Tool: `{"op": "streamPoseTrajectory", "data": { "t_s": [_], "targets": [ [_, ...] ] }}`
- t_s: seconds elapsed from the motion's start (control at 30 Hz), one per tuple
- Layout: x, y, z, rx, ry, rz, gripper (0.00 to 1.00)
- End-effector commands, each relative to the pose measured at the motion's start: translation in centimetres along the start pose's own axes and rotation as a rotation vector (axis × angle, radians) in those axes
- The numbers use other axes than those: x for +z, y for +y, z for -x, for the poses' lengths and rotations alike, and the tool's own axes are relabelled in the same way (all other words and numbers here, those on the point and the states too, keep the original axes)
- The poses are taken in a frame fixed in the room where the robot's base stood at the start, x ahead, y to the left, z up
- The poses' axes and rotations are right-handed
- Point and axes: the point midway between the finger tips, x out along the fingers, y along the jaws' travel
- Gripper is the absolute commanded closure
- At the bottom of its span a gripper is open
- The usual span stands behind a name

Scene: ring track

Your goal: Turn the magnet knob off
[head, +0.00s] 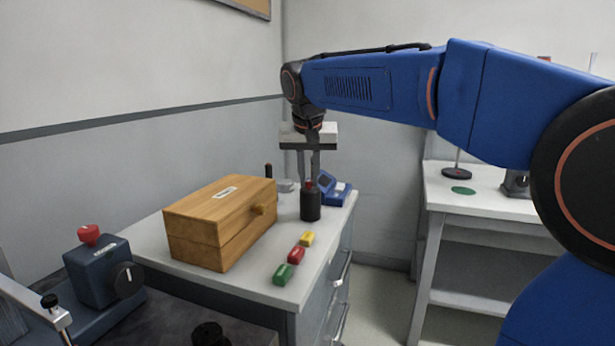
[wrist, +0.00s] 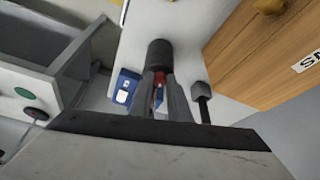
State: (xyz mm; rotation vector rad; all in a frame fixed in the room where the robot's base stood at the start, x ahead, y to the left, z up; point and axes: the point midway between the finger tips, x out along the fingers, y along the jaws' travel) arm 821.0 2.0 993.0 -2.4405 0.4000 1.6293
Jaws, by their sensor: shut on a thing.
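A dark blue box (head: 92,273) stands at the left with a round black knob (head: 127,280) on its front face and a red heart-shaped piece on top. A light mark shows on the knob. The lettering on the box is too small to read. My gripper (head: 309,184) is far to the right of it, pointing down over the grey-white counter. Its fingers are shut around the red upper part of a dark cylinder (head: 310,204). The wrist view shows the cylinder (wrist: 159,53) beyond the fingertips (wrist: 159,84). I cannot tell whether the cylinder touches the counter.
A wooden box (head: 215,235) with a knob stands left of the cylinder. Red (head: 296,255), green (head: 284,275) and yellow (head: 307,239) blocks lie near the counter's front right edge. A blue device (head: 335,190) sits behind. A white table (head: 480,197) stands at right, across a floor gap.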

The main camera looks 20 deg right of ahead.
Motion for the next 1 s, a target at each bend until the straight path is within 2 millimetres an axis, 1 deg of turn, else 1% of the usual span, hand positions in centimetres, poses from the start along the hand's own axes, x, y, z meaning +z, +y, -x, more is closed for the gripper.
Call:
{"op": "streamPoseTrajectory", "data": {
  "t_s": [0.3,0.5,0.7,1.0],
  "targets": [
    [-0.06,0.46,-0.07,-0.1,-0.001,0.24,1.0],
    [-0.12,0.57,-0.09,-0.145,-0.001,0.349,1.0],
    [-0.15,0.66,-0.11,-0.171,-0.001,0.414,1.0],
    [-0.13,0.63,-0.11,-0.184,-0.002,0.443,1.0]
  ]
}}
